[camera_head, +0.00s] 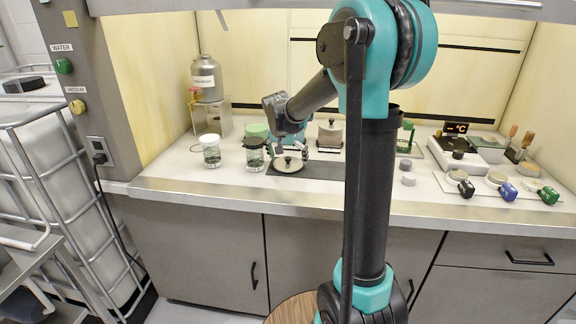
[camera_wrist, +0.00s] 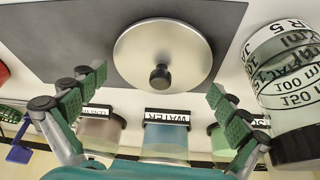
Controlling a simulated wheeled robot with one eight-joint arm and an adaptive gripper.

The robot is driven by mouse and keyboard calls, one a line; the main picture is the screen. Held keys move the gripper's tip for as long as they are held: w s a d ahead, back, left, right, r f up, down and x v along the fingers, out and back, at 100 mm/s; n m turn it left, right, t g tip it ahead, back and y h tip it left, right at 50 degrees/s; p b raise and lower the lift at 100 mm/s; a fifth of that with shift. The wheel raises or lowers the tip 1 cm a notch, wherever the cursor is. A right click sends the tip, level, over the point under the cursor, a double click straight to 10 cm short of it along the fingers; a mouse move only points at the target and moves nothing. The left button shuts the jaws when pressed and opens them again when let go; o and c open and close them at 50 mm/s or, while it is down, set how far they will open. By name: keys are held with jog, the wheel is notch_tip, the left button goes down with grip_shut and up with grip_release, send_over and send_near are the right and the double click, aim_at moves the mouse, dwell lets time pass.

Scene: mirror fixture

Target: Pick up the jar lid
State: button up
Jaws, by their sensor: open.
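A round metal lid (camera_head: 286,167) with a small black knob lies on a dark mat on the bench. In the wrist view the same lid (camera_wrist: 150,48) shows at top centre, knob towards my gripper. My gripper (camera_wrist: 153,98) is open and empty, its green-padded fingers spread to either side, with the knob in the gap between them in the picture. In the head view my gripper (camera_head: 289,150) is at the lid's far side, just above it. The exact height above the lid cannot be told.
A black-capped jar (camera_head: 254,154) stands close left of the lid and shows large in the wrist view (camera_wrist: 291,95). A white-capped jar (camera_head: 211,154) is further left. Devices and dishes (camera_head: 458,155) fill the right bench.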

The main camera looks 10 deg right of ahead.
jog(key=shift+s, duration=0.1)
jog(key=c, duration=1.4)
